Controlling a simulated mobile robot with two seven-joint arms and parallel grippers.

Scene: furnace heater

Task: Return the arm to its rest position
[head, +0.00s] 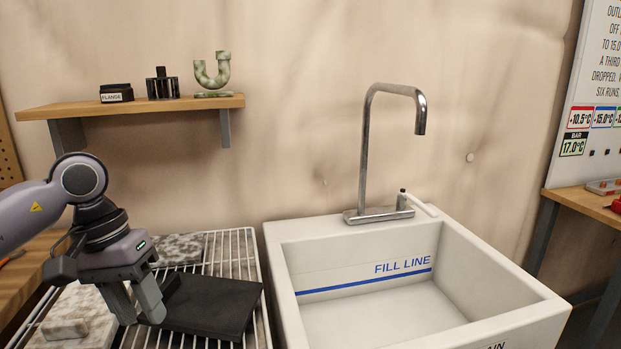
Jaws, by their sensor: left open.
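My left arm comes in from the left, and its gripper (138,316) points down over the wire rack. Its fingers are apart with nothing visible between them. The fingertips are in front of the left edge of a dark flat slab (212,303); I cannot tell whether they touch it. My right gripper is not in the head view.
The wire rack (250,262) also bears speckled stone blocks (180,248). A white sink (510,290) with a metal faucet (366,150) stands to the right. A wooden shelf (200,103) holds small parts. A bench (585,208) is at the far right.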

